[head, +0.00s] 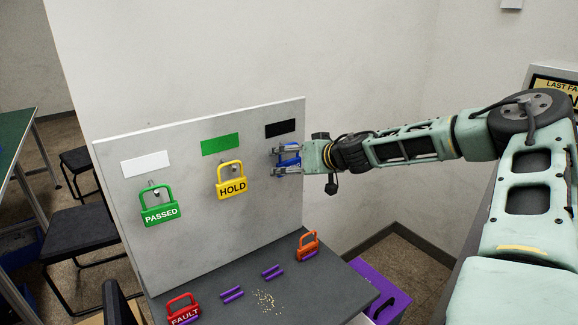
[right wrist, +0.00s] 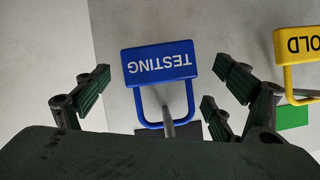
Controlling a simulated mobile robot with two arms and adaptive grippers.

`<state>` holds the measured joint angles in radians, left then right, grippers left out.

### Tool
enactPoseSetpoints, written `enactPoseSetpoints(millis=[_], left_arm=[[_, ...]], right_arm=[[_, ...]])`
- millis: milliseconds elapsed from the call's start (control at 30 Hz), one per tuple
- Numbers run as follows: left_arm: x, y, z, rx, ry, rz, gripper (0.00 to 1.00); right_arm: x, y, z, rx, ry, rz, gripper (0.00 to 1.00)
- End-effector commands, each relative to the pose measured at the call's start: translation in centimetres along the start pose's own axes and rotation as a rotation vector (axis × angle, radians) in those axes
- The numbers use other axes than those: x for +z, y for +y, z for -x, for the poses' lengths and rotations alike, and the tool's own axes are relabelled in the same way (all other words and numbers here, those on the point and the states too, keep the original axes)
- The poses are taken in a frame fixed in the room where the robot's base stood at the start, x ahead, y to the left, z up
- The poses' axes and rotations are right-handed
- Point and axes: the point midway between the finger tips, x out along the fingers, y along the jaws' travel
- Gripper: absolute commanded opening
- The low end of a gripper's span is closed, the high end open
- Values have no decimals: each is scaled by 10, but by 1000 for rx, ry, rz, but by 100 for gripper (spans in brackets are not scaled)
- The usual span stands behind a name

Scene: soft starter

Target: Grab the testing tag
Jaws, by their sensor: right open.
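The blue testing tag (right wrist: 160,64) hangs on a peg on the board. In the right wrist view it appears upside down, its word TESTING readable. In the head view the blue tag (head: 289,159) is mostly covered by my right gripper (head: 281,161). In the right wrist view my right gripper (right wrist: 160,95) is open, with dark ribbed fingers on both sides of the tag and a gap on each side. I see no finger touching the tag. My left gripper does not show in the head view.
The grey board (head: 190,235) also holds a green PASSED tag (head: 159,205) and a yellow HOLD tag (head: 231,180). On the dark shelf (head: 225,315) lie a red FAULT tag (head: 183,309), an orange tag (head: 307,246) and purple clips (head: 273,272). A purple box (head: 380,290) stands below right.

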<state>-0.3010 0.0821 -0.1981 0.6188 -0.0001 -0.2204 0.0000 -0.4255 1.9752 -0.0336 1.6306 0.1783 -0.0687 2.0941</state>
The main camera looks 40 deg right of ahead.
Motion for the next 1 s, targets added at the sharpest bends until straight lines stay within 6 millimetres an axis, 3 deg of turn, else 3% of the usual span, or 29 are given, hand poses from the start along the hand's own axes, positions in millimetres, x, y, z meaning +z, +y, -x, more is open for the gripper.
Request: enactPoseSetpoints(millis=[67, 600, 1000], left_arm=[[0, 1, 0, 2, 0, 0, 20], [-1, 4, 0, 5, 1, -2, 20], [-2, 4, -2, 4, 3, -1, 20]], right_arm=[[0, 0, 0, 0, 0, 0, 87], [0, 0, 0, 0, 0, 0, 41], [-6, -2, 3, 0, 1, 1, 41]])
